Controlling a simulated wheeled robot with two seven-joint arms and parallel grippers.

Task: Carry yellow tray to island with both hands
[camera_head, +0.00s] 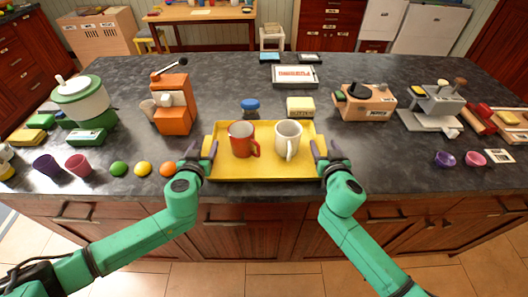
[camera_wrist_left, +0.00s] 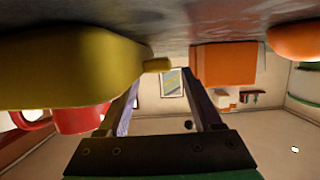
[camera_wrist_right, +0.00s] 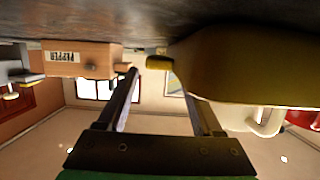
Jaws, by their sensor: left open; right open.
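The yellow tray (camera_head: 262,175) lies flat on the dark island top (camera_head: 222,75), near its front edge. A red mug (camera_head: 241,139) and a white mug (camera_head: 288,140) stand upright in it. My left gripper (camera_head: 204,153) is open at the tray's left side, my right gripper (camera_head: 326,152) open at its right side. In the left wrist view the tray (camera_wrist_left: 60,70) shows a small yellow tab near my open fingers (camera_wrist_left: 161,88). In the right wrist view the tray (camera_wrist_right: 250,65) shows a similar tab near my open fingers (camera_wrist_right: 157,85). I cannot tell whether the fingers touch it.
An orange coffee machine (camera_head: 174,104) stands left of the tray, and an orange ball (camera_head: 168,169) lies close to my left gripper. A blue-topped jar (camera_head: 251,105) and a pale yellow block (camera_head: 300,106) sit behind the tray. A peach-coloured appliance (camera_head: 366,102) stands at the right.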

